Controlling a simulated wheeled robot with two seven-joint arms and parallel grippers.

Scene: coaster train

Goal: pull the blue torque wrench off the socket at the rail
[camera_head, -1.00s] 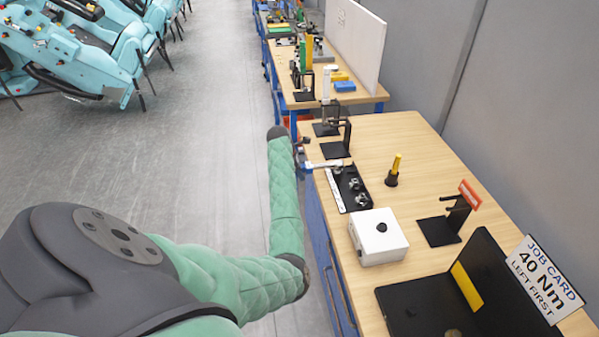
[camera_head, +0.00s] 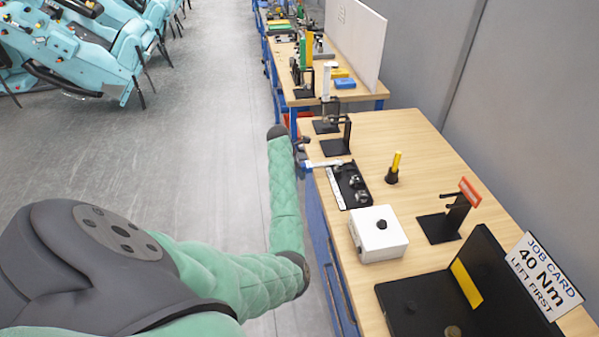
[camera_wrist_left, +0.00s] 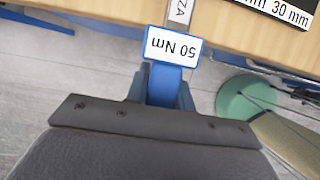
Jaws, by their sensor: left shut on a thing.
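My left gripper (camera_head: 301,158) is at the left edge of the near bench, at the end of my green-sleeved arm. It is shut on the blue handle of the torque wrench. The wrench's silver shaft (camera_head: 325,163) reaches right over the bench edge to the far end of the black socket rail (camera_head: 338,187). Whether its head sits on a socket or is clear of it cannot be told. In the left wrist view the blue wrench (camera_wrist_left: 165,85) runs up from the jaws and carries a white "50 Nm" label. Silver sockets (camera_head: 361,196) stand on the rail. My right gripper is out of view.
A white box with a black knob (camera_head: 378,236) stands nearer than the rail. A yellow-handled tool (camera_head: 395,168) stands to its right. Black stands (camera_head: 338,146) are just beyond the rail. A job card (camera_head: 545,277) reads 40 Nm.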

